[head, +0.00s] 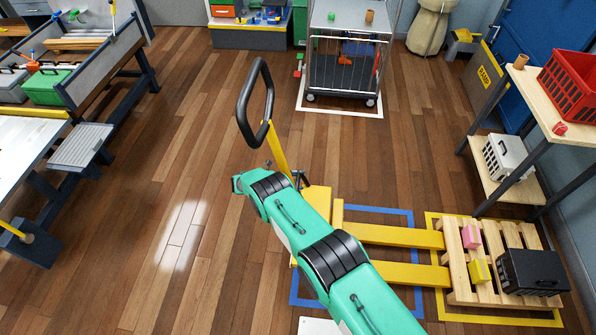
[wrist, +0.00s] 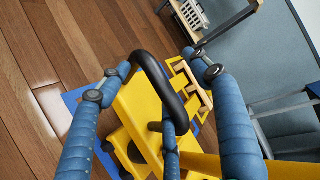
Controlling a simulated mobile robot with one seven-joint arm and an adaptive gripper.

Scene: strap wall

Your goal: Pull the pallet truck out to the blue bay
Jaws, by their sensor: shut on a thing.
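The yellow pallet truck (head: 318,198) stands at the centre, with its black loop handle (head: 243,115) raised to the left. Its body and forks (head: 400,274) lie partly over the blue bay outline (head: 375,209). The forks reach right to the wooden pallet (head: 455,278); I cannot tell how far under it they go. In the head view my arm hides part of the truck, and the gripper is not clearly visible.
The pallet lies within a yellow outline (head: 437,310) and bears a black crate (head: 532,272), a pink block (head: 471,237) and a yellow block (head: 480,272). A shelf (head: 540,95) stands right, a cage trolley (head: 345,70) behind, workbenches left. The floor left of the truck is clear.

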